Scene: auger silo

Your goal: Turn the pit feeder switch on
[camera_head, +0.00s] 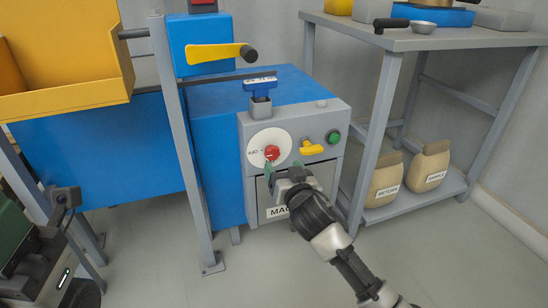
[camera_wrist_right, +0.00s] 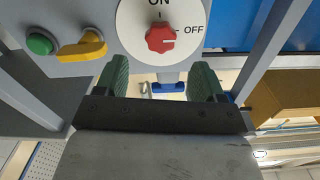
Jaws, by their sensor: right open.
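A red rotary knob (camera_head: 271,153) sits on a round white dial on the front of a grey control box (camera_head: 246,125). In the right wrist view the red knob (camera_wrist_right: 160,38) shows close up, with ON and OFF printed around it. Its white mark lies on the OFF side. My right gripper (camera_head: 282,170) is open and empty, just below and in front of the dial. In the right wrist view the green finger pads of the gripper (camera_wrist_right: 158,80) stand apart, with the knob beyond them. No contact with the knob shows.
A yellow lever (camera_head: 311,148) and a green button (camera_head: 333,137) sit right of the dial. A blue-handled part (camera_head: 261,92) stands on the box top. A grey post (camera_head: 181,130) rises at left. A grey table (camera_head: 400,40) with paper bags below stands at right.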

